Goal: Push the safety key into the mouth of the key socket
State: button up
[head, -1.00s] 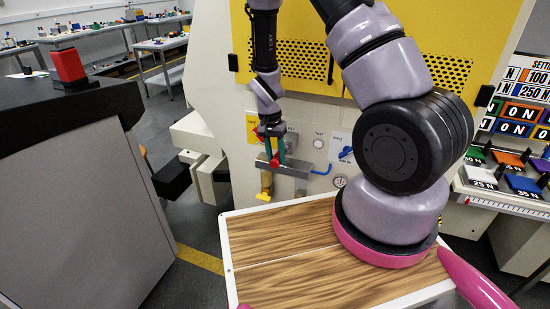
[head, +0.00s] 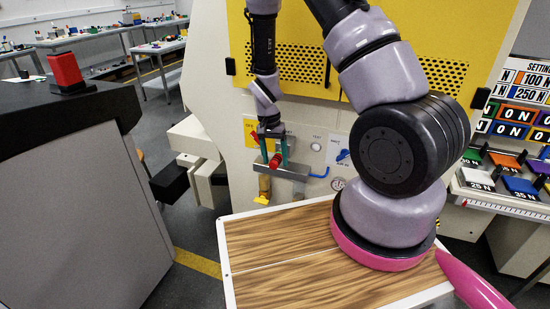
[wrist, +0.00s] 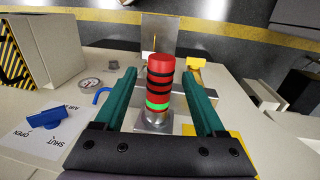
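The safety key (wrist: 160,76) is a red cylinder with black bands and a green band near its base. In the wrist view its base end meets a round metal collar, the key socket (wrist: 153,123); how deep it sits is hard to tell. In the head view the key (head: 275,161) shows as a small red end at the front of the machine. My gripper (head: 274,157) points down there. Its teal fingers stand on either side of the key, with gaps on both sides in the wrist view, so it is open.
A metal bracket (head: 291,173) lies close beside the fingers, with a yellow part (head: 263,188) below left. A blue lever (wrist: 53,125) and a round gauge (wrist: 91,83) are on the panel to the left in the wrist view. A red block (head: 66,72) stands on the dark counter.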

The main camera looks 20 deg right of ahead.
jog(key=shift+r, duration=0.15)
notch_tip(320, 180, up, 10)
jog(key=a, duration=0.1)
jog(key=shift+w+r, duration=0.2)
jog(key=shift+w, duration=0.2)
jog(key=shift+a, duration=0.1)
jog(key=s+d+r+n+t+y, duration=0.1)
jog(key=s+r+t, duration=0.1)
jog(key=r, duration=0.8)
jog(key=s+d+r+t+y, duration=0.1)
jog(key=s+d+r+y, duration=0.1)
jog(key=r, duration=0.7)
jog(key=s+d+r+n+t, duration=0.2)
jog(key=s+r+t, duration=0.3)
jog(key=s+r, duration=0.8)
jog(key=shift+s+d+r, duration=0.2)
jog(key=shift+s+r, duration=0.15)
jog(key=shift+s, duration=0.2)
